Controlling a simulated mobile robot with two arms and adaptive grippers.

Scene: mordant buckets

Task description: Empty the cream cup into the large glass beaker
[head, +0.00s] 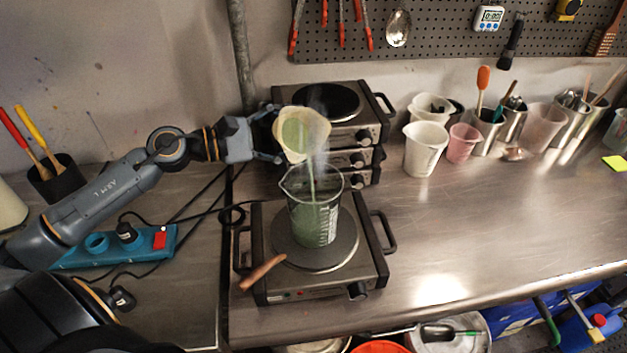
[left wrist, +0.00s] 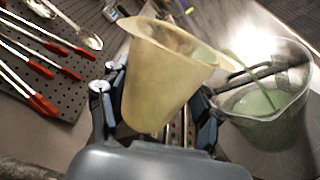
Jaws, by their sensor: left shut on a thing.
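The cream cup (head: 301,134) is tipped over the large glass beaker (head: 315,205), and a thin green stream runs from its lip down into the beaker. My left gripper (head: 268,137) is shut on the cream cup. In the left wrist view the cup (left wrist: 160,85) is between the fingers of my left gripper (left wrist: 160,110). The beaker there (left wrist: 262,110) holds green liquid. In the head view the beaker stands upright on a hotplate, with green liquid in it and faint steam above. Green liquid still shows inside the cup. My right gripper is not in view.
The hotplate (head: 320,278) under the beaker has a wooden-handled tool (head: 262,272) on its front left. Stacked hotplates (head: 345,128) stand close behind. White and pink cups (head: 425,150) stand to the right. The steel bench (head: 450,235) is clear at front right.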

